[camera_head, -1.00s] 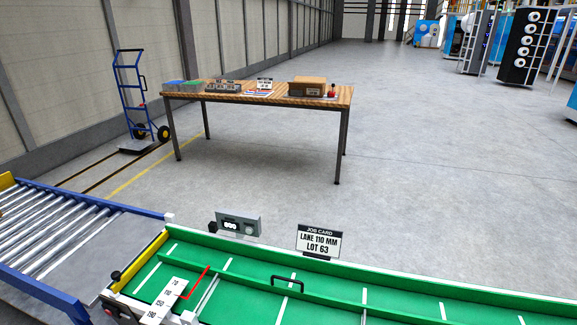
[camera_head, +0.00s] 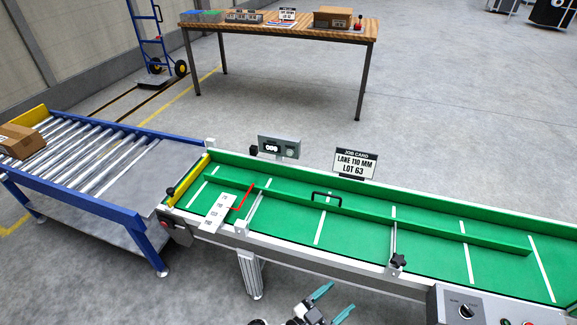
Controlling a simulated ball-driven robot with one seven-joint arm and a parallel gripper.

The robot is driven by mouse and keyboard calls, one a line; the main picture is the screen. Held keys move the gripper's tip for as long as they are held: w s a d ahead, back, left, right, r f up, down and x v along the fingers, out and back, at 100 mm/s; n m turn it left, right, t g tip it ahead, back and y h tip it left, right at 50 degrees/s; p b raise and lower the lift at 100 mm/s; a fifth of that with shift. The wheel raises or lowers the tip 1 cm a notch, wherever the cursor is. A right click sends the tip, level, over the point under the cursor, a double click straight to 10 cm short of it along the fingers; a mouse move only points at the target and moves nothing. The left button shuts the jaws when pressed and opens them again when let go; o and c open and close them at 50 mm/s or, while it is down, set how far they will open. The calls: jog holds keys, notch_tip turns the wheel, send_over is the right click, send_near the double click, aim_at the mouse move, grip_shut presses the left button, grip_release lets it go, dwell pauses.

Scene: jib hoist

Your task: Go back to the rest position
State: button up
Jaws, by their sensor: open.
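My gripper (camera_head: 334,302) shows at the bottom of the head view, its two teal fingers apart and nothing between them. It is in front of the near side of the green conveyor (camera_head: 430,222), apart from it. The rest of my arm is mostly below the picture edge.
The conveyor carries a long green guide rail with a black handle (camera_head: 327,196), a scale plate (camera_head: 217,214) and a red pointer (camera_head: 242,199). A job card (camera_head: 355,163) reads "LANE 110 MM LOT 63". A roller table (camera_head: 85,155) holds a carton (camera_head: 22,142).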

jog(key=w+r+n+t+y+p, duration=0.3)
jog(key=w+r+n+t+y, duration=0.55)
jog(key=y, duration=0.85)
jog(key=s+d+n+g+p, duration=0.1)
jog(key=s+d+n+g, duration=0.1)
jog(key=s+d+g, duration=0.2)
jog(key=s+d+n+g+p, duration=0.1)
jog(key=s+d+n+g, duration=0.2)
jog(key=s+g, duration=0.5)
jog(key=s+d, duration=0.1)
jog(key=s, duration=0.4)
jog(key=shift+n+y, duration=0.35)
jog(key=shift+y, duration=0.05)
jog(key=s+d+r+m+g+h, duration=0.1)
jog(key=s+d+g, duration=0.1)
jog(key=s, duration=0.4)
jog(key=s+d+r+m+g+h, duration=0.1)
jog(key=s+d+r+g, duration=0.1)
jog(key=s, duration=0.4)
jog(key=s+d+r+m+g+h+p, duration=0.1)
jog(key=s+d+r+g, duration=0.1)
jog(key=s, duration=0.4)
jog(key=shift+d+r+g, duration=0.15)
jog(key=shift+d+g, duration=0.1)
jog(key=shift+d, duration=0.35)
jog(key=shift+c, duration=0.3)
